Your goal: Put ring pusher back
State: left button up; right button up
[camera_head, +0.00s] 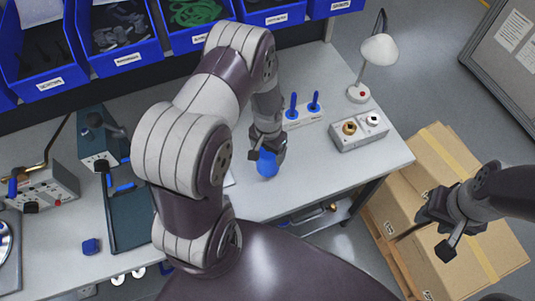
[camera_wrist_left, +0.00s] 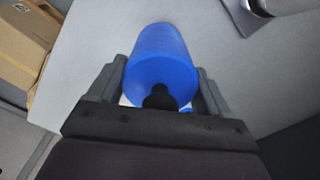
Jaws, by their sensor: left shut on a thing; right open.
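My left gripper (camera_head: 267,145) is shut on a blue ring pusher (camera_head: 267,164), a smooth blue cylinder, over the bench top. In the left wrist view the blue pusher (camera_wrist_left: 162,62) sits between the two fingers of my left gripper (camera_wrist_left: 160,85). I cannot tell if its lower end touches the bench. A white holder (camera_head: 303,117) with two upright blue-handled tools (camera_head: 293,105) stands just behind and to the right of the left gripper. My right gripper (camera_head: 440,232) is open and empty, off the bench's right side over the cardboard boxes.
A grey block with brass and silver parts (camera_head: 358,130) and a white lamp (camera_head: 378,52) stand at the bench's right. Blue bins (camera_head: 120,40) line the back. A dark tray (camera_head: 130,225) lies to the left. Bench surface (camera_head: 290,190) around the pusher is clear.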

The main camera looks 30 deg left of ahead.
pick_arm(q)
jog(key=shift+s+a+f, duration=0.1)
jog(key=shift+a+f, duration=0.05)
jog(key=shift+f, duration=0.15)
notch_tip(320, 180, down, 3)
jog(key=shift+s+r+p, duration=0.1)
jog(key=shift+s+p, duration=0.05)
jog(key=shift+p, duration=0.55)
jog(key=shift+f, duration=0.3)
jog(key=shift+w+f, duration=0.1)
jog(key=shift+w, duration=0.15)
jog(key=o, duration=0.7)
jog(key=shift+s+f, duration=0.1)
jog(key=o, duration=0.4)
